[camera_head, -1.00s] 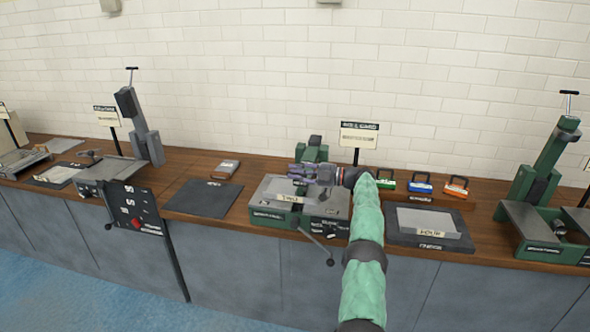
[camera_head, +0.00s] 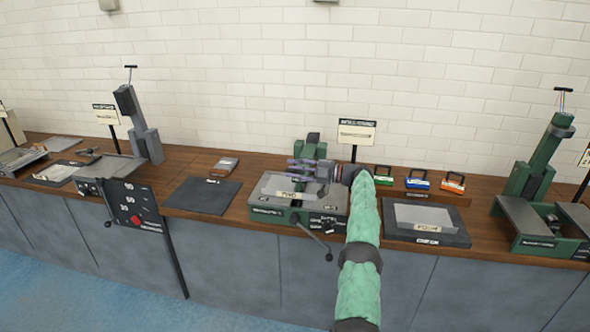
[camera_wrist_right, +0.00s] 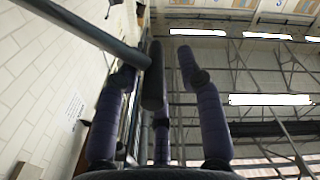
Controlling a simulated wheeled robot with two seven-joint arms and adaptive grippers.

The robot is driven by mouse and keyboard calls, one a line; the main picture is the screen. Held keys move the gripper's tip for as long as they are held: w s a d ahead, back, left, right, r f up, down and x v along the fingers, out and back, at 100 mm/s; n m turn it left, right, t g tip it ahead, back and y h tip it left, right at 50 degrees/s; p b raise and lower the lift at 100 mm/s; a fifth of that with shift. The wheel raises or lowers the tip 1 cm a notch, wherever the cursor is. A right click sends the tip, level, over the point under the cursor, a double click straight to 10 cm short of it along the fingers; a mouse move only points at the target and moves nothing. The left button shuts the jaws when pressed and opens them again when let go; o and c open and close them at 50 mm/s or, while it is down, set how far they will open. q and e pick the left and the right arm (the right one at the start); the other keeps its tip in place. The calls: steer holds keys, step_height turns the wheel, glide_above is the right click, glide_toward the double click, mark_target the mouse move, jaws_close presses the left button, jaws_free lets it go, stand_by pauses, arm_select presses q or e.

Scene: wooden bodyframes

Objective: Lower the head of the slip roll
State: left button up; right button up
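A green machine (camera_head: 265,215) with a flat grey top and a front lever stands at mid-bench; I cannot read its sign well enough to confirm it is the slip roll. Its short green and dark upright head (camera_head: 313,146) rises at the back. My right gripper (camera_head: 294,169) is over the machine's top, in front of the head, fingers pointing left. In the right wrist view its purple fingers are spread, with a dark cylinder (camera_wrist_right: 153,75) between or behind them; contact cannot be told. A dark bar (camera_wrist_right: 85,32) crosses the upper left. My left gripper is not in view.
A grey machine (camera_head: 147,135) stands left and a tall green machine (camera_head: 540,160) right, both with T-handles. A sign (camera_head: 356,132) stands behind my right wrist. Coloured blocks (camera_head: 418,181) and a dark tray (camera_head: 427,232) sit to its right. A dark mat (camera_head: 203,196) lies left.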

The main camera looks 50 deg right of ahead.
steer(key=shift+s+f, duration=0.1)
steer(key=shift+f, duration=1.55)
steer(key=s+d+r, duration=0.3)
steer(key=s, duration=0.3)
steer(key=shift+s+d, duration=0.25)
steer(key=shift+s, duration=0.1)
steer(key=shift+w, duration=0.1)
